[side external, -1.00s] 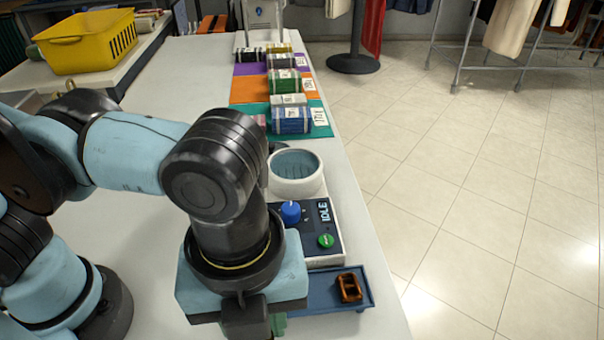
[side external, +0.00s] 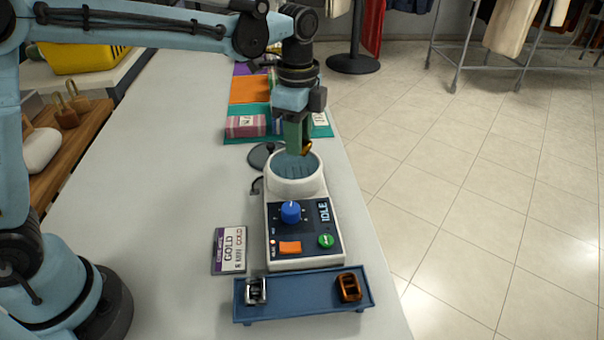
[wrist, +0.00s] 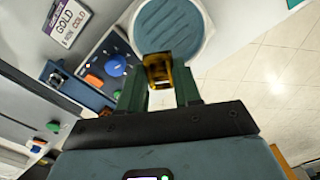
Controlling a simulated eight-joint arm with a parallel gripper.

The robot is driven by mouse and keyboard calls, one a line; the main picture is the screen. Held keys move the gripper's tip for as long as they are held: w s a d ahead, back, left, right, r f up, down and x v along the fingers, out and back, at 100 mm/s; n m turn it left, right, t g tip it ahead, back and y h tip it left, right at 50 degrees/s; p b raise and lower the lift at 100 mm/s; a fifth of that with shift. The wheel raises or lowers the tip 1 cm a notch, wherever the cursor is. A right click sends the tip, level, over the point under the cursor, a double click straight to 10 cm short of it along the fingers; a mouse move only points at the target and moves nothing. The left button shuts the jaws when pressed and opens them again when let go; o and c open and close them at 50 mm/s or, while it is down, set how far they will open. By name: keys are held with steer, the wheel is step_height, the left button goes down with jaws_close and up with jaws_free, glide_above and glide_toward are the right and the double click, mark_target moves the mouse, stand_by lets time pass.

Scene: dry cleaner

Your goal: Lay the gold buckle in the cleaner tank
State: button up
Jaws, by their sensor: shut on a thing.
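My gripper (side external: 298,150) is above the round cleaner tank (side external: 296,184), its green fingers pointing down. It is shut on the gold buckle (side external: 307,149), which shows at the fingertips. In the wrist view the buckle (wrist: 158,72) sits between the two fingers (wrist: 160,85), with the tank (wrist: 168,30) beyond it. The tank is a white-rimmed bowl with a blue-grey inside and dark slots or lines. The buckle appears just above the tank's far rim in the side view; I cannot tell its exact height.
The tank's control panel (side external: 326,238) reads IDLE. A blue tray (side external: 316,297) holds a silver buckle (side external: 256,291) and a copper-brown buckle (side external: 349,287). A card (side external: 229,250) reads GOLD. A dark round lid (side external: 262,156) is beside the tank. Folded cloth bundles (side external: 246,126) lie behind.

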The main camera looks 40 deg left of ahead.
mark_target(294, 177)
steer(key=shift+w+a+f+n, duration=0.15)
steer(key=shift+w+a, duration=0.1)
steer(key=shift+a, duration=0.25)
steer(key=shift+w+a+n, duration=0.15)
steer(key=shift+w+a, duration=0.1)
steer(key=shift+a, duration=0.25)
steer(key=shift+f, duration=3.95)
steer(key=o, duration=1.1)
steer(key=shift+r, duration=0.1)
steer(key=shift+r, duration=3.95)
